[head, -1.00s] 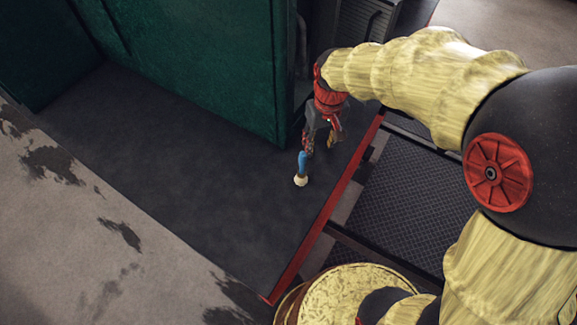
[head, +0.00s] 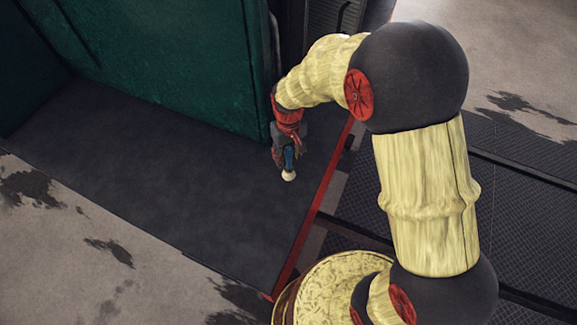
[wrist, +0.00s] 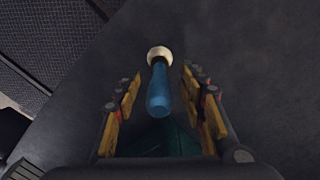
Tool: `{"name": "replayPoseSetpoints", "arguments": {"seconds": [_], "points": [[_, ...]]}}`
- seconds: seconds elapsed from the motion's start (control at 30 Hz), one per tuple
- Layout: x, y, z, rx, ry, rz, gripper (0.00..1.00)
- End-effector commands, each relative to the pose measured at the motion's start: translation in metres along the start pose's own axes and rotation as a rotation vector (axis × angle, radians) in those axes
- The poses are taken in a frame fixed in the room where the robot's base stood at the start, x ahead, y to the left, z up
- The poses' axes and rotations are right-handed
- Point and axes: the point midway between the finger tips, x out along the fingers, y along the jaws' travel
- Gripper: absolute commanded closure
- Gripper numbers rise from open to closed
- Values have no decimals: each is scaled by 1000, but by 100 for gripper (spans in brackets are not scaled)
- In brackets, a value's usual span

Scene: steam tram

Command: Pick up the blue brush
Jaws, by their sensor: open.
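The blue brush (head: 289,158) has a blue handle and a pale round end, and is on the dark floor panel near the red edge. My gripper (head: 287,155) is right at it, and its fingers partly hide the handle in the head view. In the wrist view the brush (wrist: 159,88) lies between the two open fingers of my gripper (wrist: 161,103), with the pale end beyond the fingertips. Gaps show on both sides of the handle, so neither finger appears to touch it.
A dark green panel (head: 160,65) stands close behind and left of my gripper. A red edge strip (head: 312,214) bounds the dark floor (head: 150,170) on the right. The floor left of the brush is clear.

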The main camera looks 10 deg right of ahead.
Motion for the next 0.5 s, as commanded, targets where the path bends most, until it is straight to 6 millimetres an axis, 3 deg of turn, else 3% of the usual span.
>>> {"name": "replayPoseSetpoints", "arguments": {"seconds": [0.27, 0.5], "points": [[5, 0, 0, 0, 1, 0, 59], [5, 0, 0, 0, 1, 0, 73]]}}
